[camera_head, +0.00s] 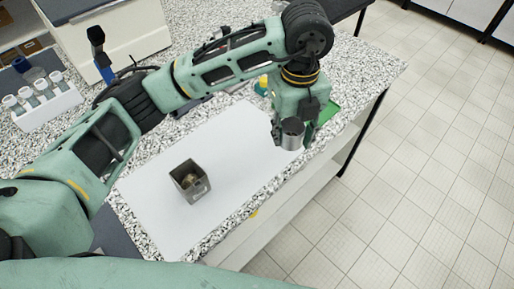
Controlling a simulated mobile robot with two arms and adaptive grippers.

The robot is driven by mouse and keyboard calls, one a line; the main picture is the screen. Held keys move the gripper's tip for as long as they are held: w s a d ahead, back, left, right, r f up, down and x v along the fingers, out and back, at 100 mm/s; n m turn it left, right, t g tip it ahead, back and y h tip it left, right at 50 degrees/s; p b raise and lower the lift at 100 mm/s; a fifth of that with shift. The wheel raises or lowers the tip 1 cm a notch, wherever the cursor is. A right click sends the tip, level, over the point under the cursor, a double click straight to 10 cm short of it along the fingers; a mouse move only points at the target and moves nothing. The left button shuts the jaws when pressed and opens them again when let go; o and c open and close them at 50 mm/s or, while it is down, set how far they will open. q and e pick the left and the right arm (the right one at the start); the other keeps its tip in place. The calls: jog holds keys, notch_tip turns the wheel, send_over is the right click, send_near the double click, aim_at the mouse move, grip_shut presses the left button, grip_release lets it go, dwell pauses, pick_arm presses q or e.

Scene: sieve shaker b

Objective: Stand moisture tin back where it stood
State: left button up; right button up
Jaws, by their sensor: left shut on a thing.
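The moisture tin (292,134) is a small grey metal cylinder. My left gripper (294,128) points down and is shut on it near the right edge of the white sheet on the bench. The gripper's fingers partly cover the tin, and I cannot tell whether its base touches the surface. My right gripper is not in view.
A grey open box (190,182) with something in it stands on the white sheet (150,215). A green item (328,112) lies behind the gripper. A white rack (45,106) with several tubes stands at the left. The sheet's middle is clear.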

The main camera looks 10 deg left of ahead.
pick_arm(q)
jog(key=d+n, duration=0.1)
jog(key=n, duration=0.1)
jog(key=d+n, duration=0.1)
jog(key=n, duration=0.1)
jog(key=shift+w, duration=0.1)
jog(key=shift+d+n, duration=0.1)
jog(key=shift+n, duration=0.6)
jog(key=p, duration=0.4)
send_over(256, 149)
notch_tip(256, 149, down, 7)
jog(key=shift+d+r, duration=0.1)
jog(key=shift+r, duration=0.05)
notch_tip(256, 149, down, 4)
jog(key=shift+r+p, duration=0.15)
jog(key=shift+p, duration=0.7)
jog(key=shift+f, duration=0.25)
jog(key=shift+f, duration=0.1)
